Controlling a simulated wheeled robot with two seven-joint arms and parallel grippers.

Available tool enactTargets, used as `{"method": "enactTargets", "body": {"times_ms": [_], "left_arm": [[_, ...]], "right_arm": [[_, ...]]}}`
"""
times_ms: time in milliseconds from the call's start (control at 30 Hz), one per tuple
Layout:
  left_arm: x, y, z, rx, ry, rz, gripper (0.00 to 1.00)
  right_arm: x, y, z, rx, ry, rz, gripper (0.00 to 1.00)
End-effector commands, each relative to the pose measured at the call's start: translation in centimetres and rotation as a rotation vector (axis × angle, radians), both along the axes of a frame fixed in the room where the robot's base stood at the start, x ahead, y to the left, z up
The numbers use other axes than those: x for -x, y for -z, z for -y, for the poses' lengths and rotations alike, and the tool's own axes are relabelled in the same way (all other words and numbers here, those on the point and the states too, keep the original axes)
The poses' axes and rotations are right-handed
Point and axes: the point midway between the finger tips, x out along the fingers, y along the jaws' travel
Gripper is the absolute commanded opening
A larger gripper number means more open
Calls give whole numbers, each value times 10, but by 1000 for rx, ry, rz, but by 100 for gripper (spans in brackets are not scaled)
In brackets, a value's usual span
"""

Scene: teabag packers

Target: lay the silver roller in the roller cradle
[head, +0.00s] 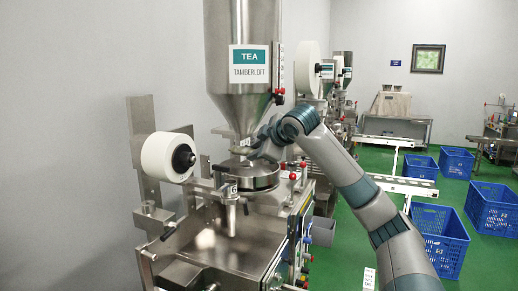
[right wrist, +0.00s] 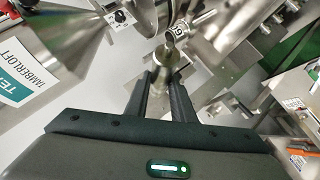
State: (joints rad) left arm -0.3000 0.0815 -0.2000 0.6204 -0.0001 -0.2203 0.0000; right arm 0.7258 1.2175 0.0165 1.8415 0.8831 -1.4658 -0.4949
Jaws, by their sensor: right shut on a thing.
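In the right wrist view, my right gripper (right wrist: 161,80) is shut on a short silver cylinder (right wrist: 163,62), which looks like the silver roller. Its far end appears round and hollow. In the head view, the same gripper (head: 256,149) is above the round metal dish under the hopper; the held piece is too small there to make out fully. I cannot tell the roller cradle for certain among the metal fittings at the front of the packer (head: 205,240). My left gripper is not in view.
The steel hopper (head: 243,50) with its TEA label hangs just above my right gripper. A white reel (head: 160,158) stands to the left. A tagged vertical tube (head: 232,212) is below. Blue crates (head: 438,235) stand on the green floor at right.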

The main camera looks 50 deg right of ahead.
Motion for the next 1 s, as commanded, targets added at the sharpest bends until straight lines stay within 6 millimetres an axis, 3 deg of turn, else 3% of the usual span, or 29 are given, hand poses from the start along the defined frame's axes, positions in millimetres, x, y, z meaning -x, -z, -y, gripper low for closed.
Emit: {"method": "enactTargets", "body": {"times_ms": [267,567,667,1000], "left_arm": [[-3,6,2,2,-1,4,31],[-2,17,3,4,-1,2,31],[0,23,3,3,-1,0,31],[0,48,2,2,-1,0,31]], "right_arm": [[-11,27,-25,0,-16,-1,0],[-30,77,-81,-1,-52,-2,0],[-38,101,-113,-1,-74,-2,0],[-49,179,-261,-2,-176,4,0]]}}
